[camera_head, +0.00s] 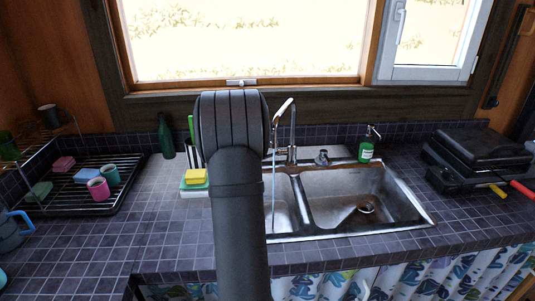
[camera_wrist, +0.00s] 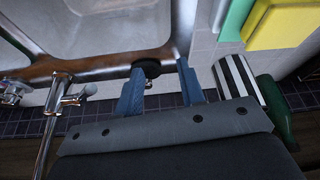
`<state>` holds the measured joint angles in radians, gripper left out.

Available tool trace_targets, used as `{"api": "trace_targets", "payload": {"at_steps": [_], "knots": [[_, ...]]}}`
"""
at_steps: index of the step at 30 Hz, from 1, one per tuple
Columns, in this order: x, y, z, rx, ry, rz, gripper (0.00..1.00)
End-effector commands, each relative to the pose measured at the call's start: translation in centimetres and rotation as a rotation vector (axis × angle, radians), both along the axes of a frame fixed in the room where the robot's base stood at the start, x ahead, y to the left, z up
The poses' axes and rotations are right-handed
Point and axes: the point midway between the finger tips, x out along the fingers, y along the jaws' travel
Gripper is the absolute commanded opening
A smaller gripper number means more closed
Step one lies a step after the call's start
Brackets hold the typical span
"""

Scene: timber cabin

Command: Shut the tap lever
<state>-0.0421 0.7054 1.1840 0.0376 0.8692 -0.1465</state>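The chrome tap (camera_head: 292,135) stands behind the sink in the head view, its spout curving up and left. A thin pale stream, apparently water, falls from the spout into the left basin. In the wrist view the tap (camera_wrist: 48,135) is at left, with a short chrome lever-like part (camera_wrist: 72,98) on its side. My gripper (camera_wrist: 160,82) is open, its two blue fingers apart at the sink rim, right of the tap in this view. A dark round piece with a small metal bit lies between the fingertips; I cannot tell what it is. My arm hides the gripper in the head view.
The steel sink (camera_head: 350,205) has two basins. A chrome knob (camera_head: 322,158) and a green soap bottle (camera_head: 367,148) stand right of the tap. A yellow sponge (camera_head: 195,176) and a dark green bottle (camera_head: 166,138) are left. A dish rack (camera_head: 95,205) stands further left.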

Motion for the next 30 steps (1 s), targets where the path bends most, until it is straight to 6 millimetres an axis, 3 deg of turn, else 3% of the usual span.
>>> {"api": "trace_targets", "payload": {"at_steps": [1,5,18,30], "knots": [[-0.3,-0.2,0.0,-0.017,0.003,-0.038,0.26],[-1.2,-1.5,0.1,-0.074,-0.007,-0.195,0.00],[-3.1,-5.3,3.3,-0.197,-0.282,-0.711,0.00],[-3.3,-5.8,8.0,-0.092,-0.674,-0.976,0.00]]}}
